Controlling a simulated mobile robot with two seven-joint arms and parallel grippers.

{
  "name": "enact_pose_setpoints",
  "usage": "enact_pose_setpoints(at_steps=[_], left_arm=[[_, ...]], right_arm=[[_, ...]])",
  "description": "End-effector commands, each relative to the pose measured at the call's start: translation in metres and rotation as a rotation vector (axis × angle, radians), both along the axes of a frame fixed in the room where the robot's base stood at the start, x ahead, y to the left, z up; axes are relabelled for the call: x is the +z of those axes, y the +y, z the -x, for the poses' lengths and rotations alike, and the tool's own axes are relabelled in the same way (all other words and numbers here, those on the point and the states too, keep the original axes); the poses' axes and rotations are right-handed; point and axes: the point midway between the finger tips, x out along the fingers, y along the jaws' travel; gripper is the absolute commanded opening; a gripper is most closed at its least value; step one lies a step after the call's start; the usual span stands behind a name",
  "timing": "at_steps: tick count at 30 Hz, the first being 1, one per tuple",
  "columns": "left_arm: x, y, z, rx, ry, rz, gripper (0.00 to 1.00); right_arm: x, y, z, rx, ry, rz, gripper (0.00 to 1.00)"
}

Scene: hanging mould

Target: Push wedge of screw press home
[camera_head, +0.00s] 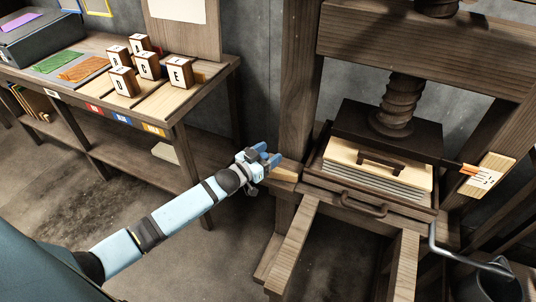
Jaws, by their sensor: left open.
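The wooden screw press (300,90) stands on the right, with a dark screw (397,105) above a dark plate (370,130). Under the plate is a pale board with a handle (350,154), on a grey stack in a tray. A light wooden wedge (286,174) sticks out on the left side of the press, by the left post. My left gripper (269,154) is open, with blue fingers, just left of the post and slightly above the wedge. I cannot tell whether it touches the wedge. My right gripper is not in view.
A wooden bench (185,107) at the left carries several lettered blocks (148,65), coloured sheets and a dark box (35,45). A pale marked plaque (487,176) is at the press's right. A bucket (490,285) stands lower right. The floor between bench and press is open.

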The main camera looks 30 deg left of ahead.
Motion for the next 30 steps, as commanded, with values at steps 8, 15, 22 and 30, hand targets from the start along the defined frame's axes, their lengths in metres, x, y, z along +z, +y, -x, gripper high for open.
enact_pose_setpoints(at_steps=[8, 15, 22, 30], left_arm=[[0.000, 0.000, 0.000, 0.000, -0.001, 0.000, 0.24], [0.001, -0.004, 0.000, 0.000, 0.000, 0.002, 0.00], [0.003, -0.048, -0.002, -0.001, 0.000, 0.007, 0.00], [0.001, -0.071, -0.004, -0.002, -0.002, 0.002, 0.00]], right_arm=[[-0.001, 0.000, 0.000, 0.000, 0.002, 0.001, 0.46], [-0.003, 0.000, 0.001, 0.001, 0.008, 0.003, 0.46], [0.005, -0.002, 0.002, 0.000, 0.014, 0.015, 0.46], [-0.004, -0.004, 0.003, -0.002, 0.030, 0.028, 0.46]])
